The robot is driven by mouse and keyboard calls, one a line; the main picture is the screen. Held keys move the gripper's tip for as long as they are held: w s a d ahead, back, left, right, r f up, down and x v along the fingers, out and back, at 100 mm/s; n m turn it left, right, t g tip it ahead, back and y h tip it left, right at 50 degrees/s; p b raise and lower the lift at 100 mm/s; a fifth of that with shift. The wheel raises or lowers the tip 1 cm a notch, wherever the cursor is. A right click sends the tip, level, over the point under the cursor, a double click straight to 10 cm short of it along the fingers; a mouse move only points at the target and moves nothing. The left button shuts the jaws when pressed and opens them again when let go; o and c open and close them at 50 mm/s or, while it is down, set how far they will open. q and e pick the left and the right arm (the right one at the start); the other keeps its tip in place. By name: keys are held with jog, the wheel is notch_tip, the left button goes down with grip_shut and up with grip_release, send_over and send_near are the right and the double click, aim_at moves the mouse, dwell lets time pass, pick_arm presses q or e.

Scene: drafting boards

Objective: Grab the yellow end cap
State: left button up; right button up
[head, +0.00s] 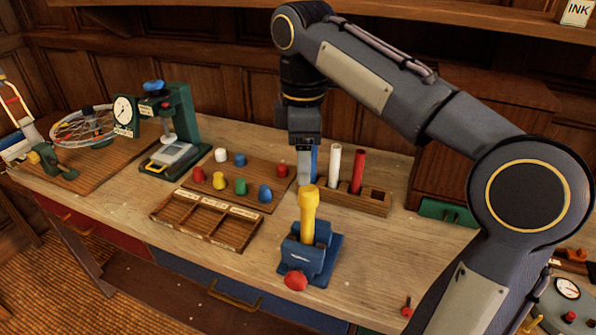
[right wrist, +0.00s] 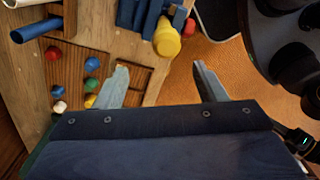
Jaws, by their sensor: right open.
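A small yellow end cap (head: 218,181) stands on a wooden board among other coloured caps. In the right wrist view the yellow cap (right wrist: 90,101) shows partly behind a finger. A yellow tube (head: 308,215) with a wider top stands upright in a blue vise (head: 302,258); it also shows in the right wrist view (right wrist: 167,38). My right gripper (head: 304,176) points down just above and behind the tube's top, to the right of the cap board. Its fingers (right wrist: 159,70) are apart with nothing between them. My left gripper is out of view.
A wooden rack (head: 374,200) with blue, white and red tubes stands behind the vise. A compartment tray (head: 207,222) lies in front of the cap board (head: 255,184). A green press (head: 178,130) stands at the back left. The bench right of the vise is fairly clear.

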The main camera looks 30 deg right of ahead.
aim_at(309, 188)
jog(key=shift+s+f, duration=0.75)
jog(key=shift+f, duration=0.2)
jog(key=f, duration=0.2)
jog(key=f+b, duration=0.1)
jog(key=shift+w+d+f, duration=0.1)
jog(key=shift+d+f, duration=0.2)
jog(key=shift+f, duration=0.65)
jog(key=c, duration=1)
